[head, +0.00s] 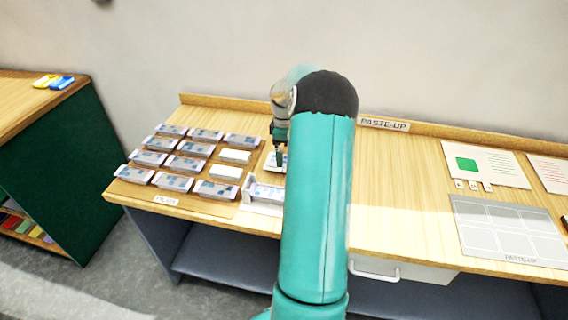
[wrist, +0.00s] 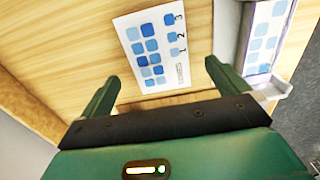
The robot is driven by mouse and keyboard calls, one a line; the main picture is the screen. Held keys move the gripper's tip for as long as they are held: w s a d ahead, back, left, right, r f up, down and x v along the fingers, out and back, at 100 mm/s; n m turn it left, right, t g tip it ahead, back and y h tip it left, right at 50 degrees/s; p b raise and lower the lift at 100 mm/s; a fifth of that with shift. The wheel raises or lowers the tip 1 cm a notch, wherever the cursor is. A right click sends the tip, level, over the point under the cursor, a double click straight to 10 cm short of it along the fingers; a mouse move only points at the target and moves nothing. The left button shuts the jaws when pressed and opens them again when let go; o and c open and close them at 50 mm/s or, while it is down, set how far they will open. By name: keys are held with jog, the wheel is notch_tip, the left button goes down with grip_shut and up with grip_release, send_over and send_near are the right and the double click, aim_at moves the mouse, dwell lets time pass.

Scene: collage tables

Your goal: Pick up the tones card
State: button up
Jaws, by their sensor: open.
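A white card with blue squares in several shades and the numbers 1, 2 and 3 (wrist: 150,48) lies flat on the wooden table in the wrist view. Its small label is too blurred to read, so I cannot confirm that it is the tones card. In the head view a card (head: 268,163) shows partly below my gripper (head: 280,150). In the wrist view my gripper (wrist: 161,74) is open and empty. Its fingers are spread wider than the card, with the card beyond and between them, apart from both.
A white holder (wrist: 281,90) with another blue-squared card stands close to the right finger; it also shows in the head view (head: 249,206). Several card stacks (head: 184,164) fill the table's left. A grey paste-up grid (head: 508,242) lies at right. A back ledge (head: 230,107) edges the table.

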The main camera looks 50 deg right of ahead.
aim_at(284, 162)
notch_tip(284, 162, down, 4)
jog(key=shift+d+f, duration=0.1)
jog(key=shift+d, duration=0.05)
jog(key=c, duration=0.9)
jog(key=shift+o, duration=0.2)
